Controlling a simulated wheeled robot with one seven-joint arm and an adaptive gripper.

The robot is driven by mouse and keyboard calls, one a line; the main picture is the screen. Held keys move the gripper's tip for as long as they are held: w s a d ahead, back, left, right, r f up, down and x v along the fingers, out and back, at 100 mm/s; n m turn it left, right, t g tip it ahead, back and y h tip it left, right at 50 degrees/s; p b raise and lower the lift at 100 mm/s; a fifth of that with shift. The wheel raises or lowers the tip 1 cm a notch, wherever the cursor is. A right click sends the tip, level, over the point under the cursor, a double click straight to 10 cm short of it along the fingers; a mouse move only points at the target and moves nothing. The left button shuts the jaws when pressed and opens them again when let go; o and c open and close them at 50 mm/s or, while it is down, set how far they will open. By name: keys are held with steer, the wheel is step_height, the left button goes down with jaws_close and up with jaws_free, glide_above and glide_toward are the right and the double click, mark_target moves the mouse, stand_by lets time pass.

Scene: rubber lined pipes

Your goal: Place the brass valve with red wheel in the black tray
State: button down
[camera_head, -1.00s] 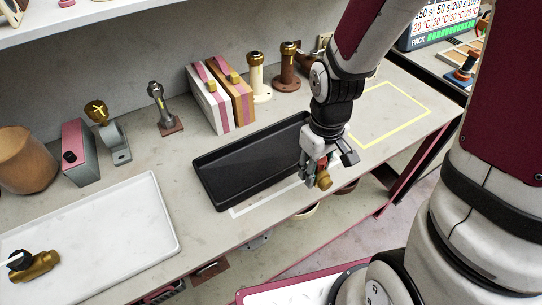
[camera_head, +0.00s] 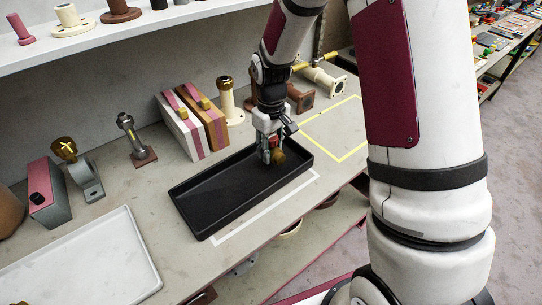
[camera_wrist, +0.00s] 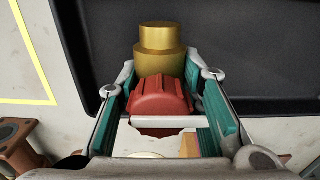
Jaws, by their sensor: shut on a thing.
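The brass valve (camera_wrist: 160,50) with its red wheel (camera_wrist: 162,95) is between my gripper's fingers in the wrist view. My gripper (camera_head: 272,150) is shut on it, with the fingers at the sides of the red wheel. In the head view the brass end of the valve (camera_head: 279,156) shows beside the fingers. The black tray (camera_head: 215,217) lies on the bench, and my gripper is over its right end. The tray also shows behind the valve in the wrist view (camera_wrist: 255,55). I cannot tell whether the valve touches the tray floor.
A white tray (camera_head: 135,226) lies at the left. Striped boxes (camera_head: 177,127) and a cream flanged pipe (camera_head: 228,108) stand behind the black tray. A brown pipe fitting (camera_head: 301,98) is close behind my gripper. A yellow outlined area (camera_head: 350,157) at the right is clear.

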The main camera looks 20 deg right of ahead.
mark_target(271, 136)
steer(key=shift+f, duration=1.6)
steer(key=shift+f, duration=0.2)
steer(key=c, duration=1.1)
jaws_free()
steer(key=shift+r, duration=0.1)
step_height(271, 136, up, 12)
steer(key=s+r+m+t, duration=0.1)
steer(key=s+r, duration=0.4)
steer(key=s, duration=0.3)
steer(key=s+r+m+t, duration=0.1)
steer(key=s+r+t, duration=0.1)
steer(key=s+r, duration=0.3)
steer(key=s+r+m+t, duration=0.1)
steer(key=s+r, duration=0.4)
steer(key=s, duration=0.7)
steer(key=shift+s+d+r+m+t, duration=0.2)
steer(key=shift+s+r+m+t, duration=0.1)
steer(key=shift+m, duration=0.2)
steer(key=shift+w, duration=0.1)
